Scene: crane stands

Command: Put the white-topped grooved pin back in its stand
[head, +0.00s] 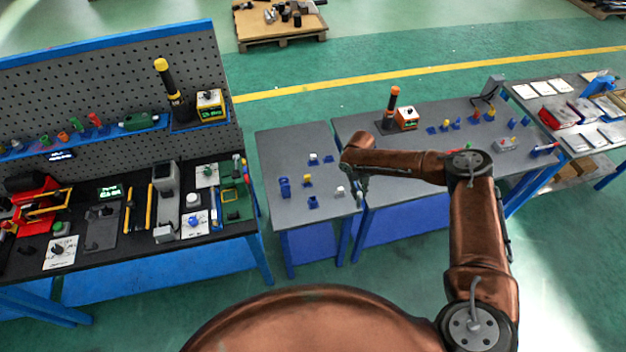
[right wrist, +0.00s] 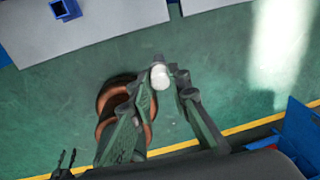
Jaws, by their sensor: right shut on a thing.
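My right gripper (right wrist: 168,78) is shut on the white-topped pin (right wrist: 160,76). In the right wrist view its round white top shows between the fingertips; its grooves are hidden. In the head view the right gripper (head: 362,188) hangs at the right edge of the small grey table (head: 270,150). Several small blue stands are on this table, among them one at the left (head: 285,187) and one at the front (head: 313,202). A square blue stand (right wrist: 65,9) shows at the top left of the right wrist view. I cannot tell which stand is the pin's own. My left gripper is not in view.
A yellow-topped piece (head: 307,179) and white-topped pieces (head: 313,157) stand on the small table. A longer grey table (head: 440,115) with an orange-topped lamp (head: 392,97) adjoins it on the right. A crowded workbench (head: 120,205) stands to the left. Green floor lies in front.

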